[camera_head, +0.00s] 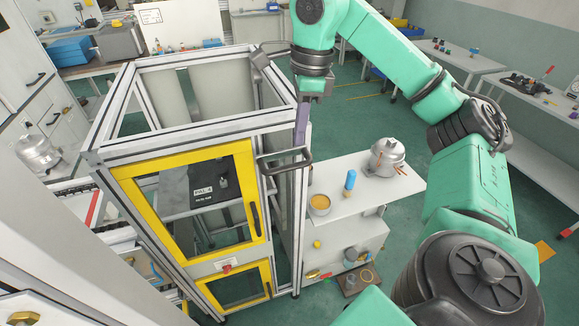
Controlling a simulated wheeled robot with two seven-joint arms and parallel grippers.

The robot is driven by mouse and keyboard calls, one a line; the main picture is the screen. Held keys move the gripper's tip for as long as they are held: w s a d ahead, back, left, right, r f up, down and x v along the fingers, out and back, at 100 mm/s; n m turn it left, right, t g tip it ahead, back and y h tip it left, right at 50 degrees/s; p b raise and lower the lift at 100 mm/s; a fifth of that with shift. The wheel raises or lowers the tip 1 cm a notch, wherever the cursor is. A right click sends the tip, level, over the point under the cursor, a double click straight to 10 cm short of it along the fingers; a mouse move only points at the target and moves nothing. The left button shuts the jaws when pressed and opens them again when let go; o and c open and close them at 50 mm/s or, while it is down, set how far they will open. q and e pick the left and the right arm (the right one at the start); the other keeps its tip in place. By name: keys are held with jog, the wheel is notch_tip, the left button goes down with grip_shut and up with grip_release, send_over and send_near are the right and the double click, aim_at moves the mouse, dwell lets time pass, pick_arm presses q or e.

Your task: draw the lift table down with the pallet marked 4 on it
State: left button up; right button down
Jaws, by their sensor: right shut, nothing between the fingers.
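The framed cabinet (188,138) with yellow-edged doors stands at the left centre. Behind its upper door window lies a dark pallet (174,193) with a white label that seems to read PAL-4. The lift table under it is mostly hidden by the pallet and door, so I cannot tell its height. My right arm reaches over from the right, and my right gripper (301,150) points down at the cabinet's right front corner. It is shut and empty, close to a dark bar handle (286,160). I cannot tell whether they touch. My left gripper is out of view.
A second dark handle (262,62) is at the cabinet's rear right corner. A white side bench (345,205) to the right holds a metal pot (387,157), a blue bottle (350,182) and a yellow-topped can (319,204). Benches line the back and right; green floor lies between.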

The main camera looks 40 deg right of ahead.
aim_at(291, 165)
jog(key=f, duration=0.2)
jog(key=w+f+b, duration=0.1)
jog(key=f, duration=0.1)
jog(key=f+b, duration=0.1)
jog(key=f, duration=0.1)
jog(key=shift+w+a+f, duration=0.2)
jog(key=shift+w, duration=0.1)
jog(key=shift+s+f+b, duration=0.15)
jog(key=shift+f+b, duration=0.1)
jog(key=shift+b, duration=0.1)
jog(key=shift+a+f, duration=0.1)
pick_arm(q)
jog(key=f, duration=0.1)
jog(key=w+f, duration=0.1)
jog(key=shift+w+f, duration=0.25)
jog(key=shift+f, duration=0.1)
